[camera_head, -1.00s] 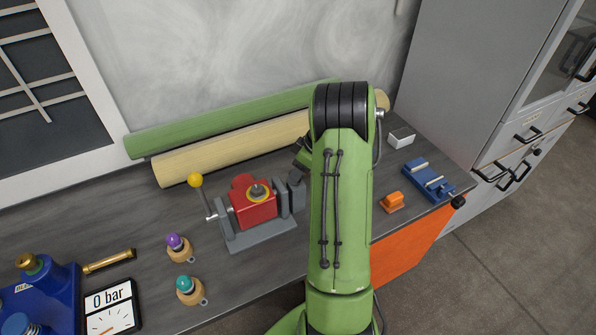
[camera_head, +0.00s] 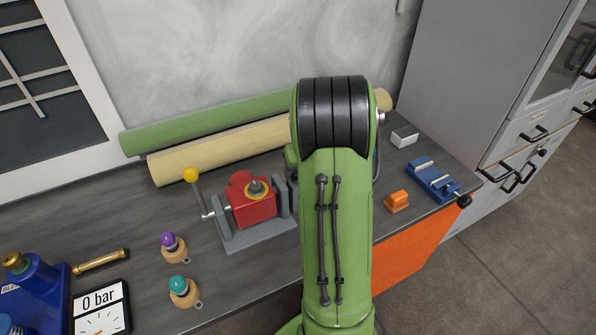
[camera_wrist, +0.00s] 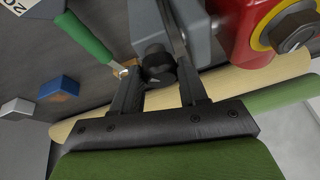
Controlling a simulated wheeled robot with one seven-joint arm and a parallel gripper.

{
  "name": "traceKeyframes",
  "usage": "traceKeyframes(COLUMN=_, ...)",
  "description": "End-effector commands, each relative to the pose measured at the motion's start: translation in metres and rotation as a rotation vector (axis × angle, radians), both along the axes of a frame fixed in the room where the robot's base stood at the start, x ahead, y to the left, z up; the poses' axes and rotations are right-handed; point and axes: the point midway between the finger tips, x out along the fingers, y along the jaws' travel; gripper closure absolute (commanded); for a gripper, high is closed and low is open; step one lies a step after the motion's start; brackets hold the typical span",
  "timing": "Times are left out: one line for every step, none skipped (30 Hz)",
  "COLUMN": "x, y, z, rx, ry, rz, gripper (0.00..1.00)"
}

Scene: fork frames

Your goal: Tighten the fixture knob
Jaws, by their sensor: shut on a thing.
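The fixture is a red block (camera_head: 249,209) on a grey base with grey upright plates. It has a yellow ring and a metal nut (camera_head: 256,186) on top. In the wrist view a dark round knob (camera_wrist: 157,64) sits beside the fixture's grey plate (camera_wrist: 188,30). My gripper (camera_wrist: 158,72) is shut on this knob, with one black finger on each side. The red block with its nut shows at the upper right there (camera_wrist: 292,28). In the head view my green arm hides the knob and my fingers.
A lever with a yellow ball (camera_head: 191,175) stands left of the fixture. Purple (camera_head: 167,240) and teal (camera_head: 177,284) knobbed pieces are in front. Beige (camera_head: 222,150) and green rolls lie behind. An orange block (camera_head: 397,201) and blue clamp (camera_head: 432,180) are on the right. A green handle (camera_wrist: 84,38) is near my gripper.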

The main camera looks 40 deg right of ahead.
Motion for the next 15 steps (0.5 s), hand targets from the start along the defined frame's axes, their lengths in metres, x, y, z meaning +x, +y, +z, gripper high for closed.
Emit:
traceKeyframes(x=0.0013, y=0.0009, z=0.0008, rx=-0.004, ry=-0.005, rz=-0.04, gripper=0.88)
traceKeyframes(x=0.0017, y=0.0012, z=0.0009, rx=-0.003, ry=-0.005, rz=-0.067, gripper=0.88)
traceKeyframes(x=0.0016, y=0.001, z=0.0011, rx=-0.004, ry=-0.005, rz=-0.107, gripper=0.88)
traceKeyframes(x=0.0018, y=0.0013, z=0.001, rx=-0.005, ry=-0.006, rz=-0.134, gripper=0.88)
traceKeyframes(x=0.0018, y=0.0016, z=0.0011, rx=-0.004, ry=-0.006, rz=-0.164, gripper=0.88)
traceKeyframes(x=0.0016, y=0.0016, z=0.0012, rx=-0.004, ry=-0.006, rz=-0.202, gripper=0.88)
traceKeyframes(x=0.0018, y=0.002, z=0.0014, rx=-0.003, ry=-0.006, rz=-0.229, gripper=0.88)
traceKeyframes(x=0.0019, y=0.002, z=0.0014, rx=-0.004, ry=-0.005, rz=-0.257, gripper=0.88)
traceKeyframes(x=0.0019, y=0.0021, z=0.0015, rx=-0.003, ry=-0.006, rz=-0.295, gripper=0.88)
traceKeyframes(x=0.002, y=0.0023, z=0.0015, rx=-0.004, ry=-0.006, rz=-0.323, gripper=0.88)
traceKeyframes(x=0.0022, y=0.0025, z=0.0015, rx=-0.004, ry=-0.006, rz=-0.349, gripper=0.88)
traceKeyframes(x=0.0024, y=0.0027, z=0.0017, rx=-0.003, ry=-0.006, rz=-0.384, gripper=0.88)
traceKeyframes(x=0.0024, y=0.0025, z=0.0017, rx=-0.003, ry=-0.006, rz=-0.411, gripper=0.88)
traceKeyframes(x=0.0027, y=0.003, z=0.0018, rx=-0.003, ry=-0.006, rz=-0.435, gripper=0.88)
traceKeyframes(x=0.0026, y=0.0029, z=0.0019, rx=-0.004, ry=-0.006, rz=-0.467, gripper=0.88)
